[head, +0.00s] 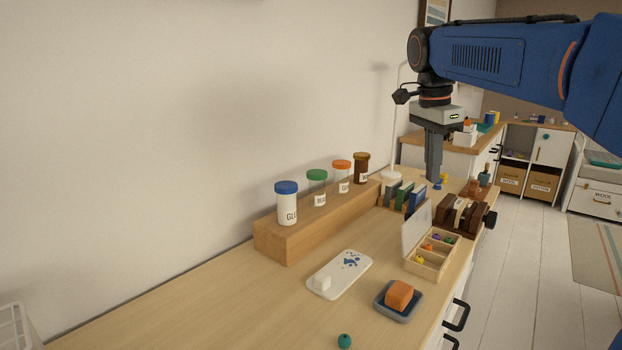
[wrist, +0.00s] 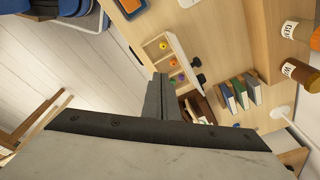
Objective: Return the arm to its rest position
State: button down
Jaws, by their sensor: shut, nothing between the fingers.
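My blue arm reaches in from the right in the head view. My gripper (head: 434,180) hangs down over the far part of the desk (head: 190,297), above the books and the dark brown holder. Its fingers are together with nothing between them. In the wrist view the shut fingers (wrist: 160,84) stand in front of the divided wooden box. The desk surface below is partly hidden by the gripper body.
A wooden riser (head: 290,238) holds several lidded jars along the wall. Small books (head: 403,196), a dark brown holder (head: 466,212), a divided box (head: 428,262), a white tray (head: 340,275) and a blue dish (head: 398,314) stand on the desk. A teal ball (head: 344,341) lies near the front.

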jog(key=s+d+f+n+t+y, duration=0.1)
jog(key=s+f+n+t, duration=0.3)
jog(key=s+f+n, duration=1.1)
jog(key=s+f, duration=1.1)
jog(key=s, duration=0.1)
jog(key=shift+s+d+n+y, duration=0.2)
jog(key=shift+s+n+y, duration=0.1)
jog(key=shift+s+n, duration=0.1)
